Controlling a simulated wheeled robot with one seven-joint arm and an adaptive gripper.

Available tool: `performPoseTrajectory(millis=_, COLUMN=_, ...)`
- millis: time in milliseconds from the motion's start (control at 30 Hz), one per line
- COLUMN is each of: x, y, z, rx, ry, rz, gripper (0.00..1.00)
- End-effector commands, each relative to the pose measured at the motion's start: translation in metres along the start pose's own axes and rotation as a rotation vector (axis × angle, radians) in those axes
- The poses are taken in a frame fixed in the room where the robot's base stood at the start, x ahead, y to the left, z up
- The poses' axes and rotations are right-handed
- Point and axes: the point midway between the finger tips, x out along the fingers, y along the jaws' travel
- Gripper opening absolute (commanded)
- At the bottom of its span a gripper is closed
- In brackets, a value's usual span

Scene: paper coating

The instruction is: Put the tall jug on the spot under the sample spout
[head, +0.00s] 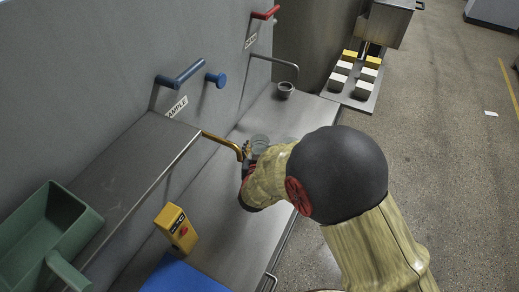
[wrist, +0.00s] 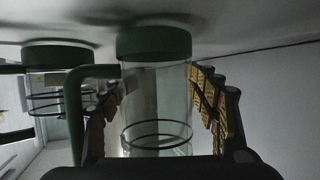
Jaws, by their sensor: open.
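A clear jug with a green end band and green handle (wrist: 157,90) stands between the fingers of my gripper (wrist: 155,92) in the wrist view, which looks upside down. The fingers are open on either side of it. A second similar jug (wrist: 57,60) is beside it at the left; I cannot surely tell which is taller. In the head view, a clear jug rim (head: 260,141) shows by my gripper (head: 250,168), with my arm hiding most of it. The brass sample spout (head: 222,141) ends just beside my gripper. The spot under the spout is hidden.
A blue valve handle (head: 181,75) is above the SAMPLE label, with a red handle (head: 265,13) farther back.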

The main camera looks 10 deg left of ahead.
Motion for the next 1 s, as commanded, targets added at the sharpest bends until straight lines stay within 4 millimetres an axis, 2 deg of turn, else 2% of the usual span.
performPoseTrajectory(millis=367, x=-0.004, y=0.000, z=-0.004, rx=0.000, ry=0.000, rz=-0.001, gripper=0.61)
performPoseTrajectory(millis=467, x=-0.017, y=-0.001, z=-0.005, rx=-0.001, ry=0.000, rz=-0.001, gripper=0.61)
performPoseTrajectory(millis=800, x=-0.087, y=-0.001, z=-0.005, rx=-0.002, ry=0.000, rz=-0.003, gripper=0.61)
performPoseTrajectory(millis=1000, x=-0.113, y=-0.001, z=-0.004, rx=0.000, ry=0.000, rz=-0.001, gripper=0.61)
